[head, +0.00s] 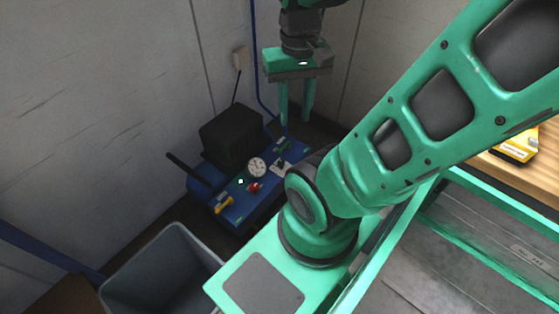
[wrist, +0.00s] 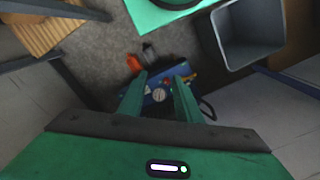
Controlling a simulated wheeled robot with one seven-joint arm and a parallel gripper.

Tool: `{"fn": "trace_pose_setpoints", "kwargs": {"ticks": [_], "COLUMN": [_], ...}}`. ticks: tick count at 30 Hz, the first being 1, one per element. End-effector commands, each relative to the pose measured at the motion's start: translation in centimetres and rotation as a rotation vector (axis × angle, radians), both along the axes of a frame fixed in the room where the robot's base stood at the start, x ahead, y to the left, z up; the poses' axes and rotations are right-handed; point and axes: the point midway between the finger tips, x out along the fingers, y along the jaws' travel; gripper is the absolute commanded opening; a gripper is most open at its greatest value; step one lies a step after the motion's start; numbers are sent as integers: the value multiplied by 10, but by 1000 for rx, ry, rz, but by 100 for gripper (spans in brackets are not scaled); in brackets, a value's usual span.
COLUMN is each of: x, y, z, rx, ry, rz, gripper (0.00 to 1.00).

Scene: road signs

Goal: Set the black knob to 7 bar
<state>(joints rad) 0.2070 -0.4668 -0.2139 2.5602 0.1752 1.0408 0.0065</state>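A blue compressor (head: 232,212) stands on the floor by the wall, with a round white gauge (head: 257,167) on its top panel. A small dark part on a white plate (head: 281,166), right of the gauge, may be the black knob; it is too small to be sure. The gauge reading cannot be made out. My gripper (head: 294,118) hangs above and behind the compressor, pointing down. Its two fingers are apart with nothing between them. In the wrist view, the gauge (wrist: 159,95) shows between the fingers of my gripper (wrist: 160,77), farther below.
A black box-shaped part (head: 231,136) rises at the compressor's back. The panel also carries a red part (head: 254,187) and a yellow one (head: 224,204). A grey open bin (head: 165,272) stands in front. An orange item (wrist: 133,62) lies near the compressor.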

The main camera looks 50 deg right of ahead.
Motion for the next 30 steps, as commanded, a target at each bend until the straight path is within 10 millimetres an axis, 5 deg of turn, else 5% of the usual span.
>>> {"fn": "trace_pose_setpoints", "kwargs": {"ticks": [3, 7, 17, 30], "x": [-9, 1, 81, 186], "y": [-1, -9, -68, -153], "z": [4, 5, -18, -113], "rx": [-1, -15, -86, -115], "ry": [-10, -6, 40, 86], "rz": [3, 16, 142, 368], "gripper": [48, 48, 48, 48]}}
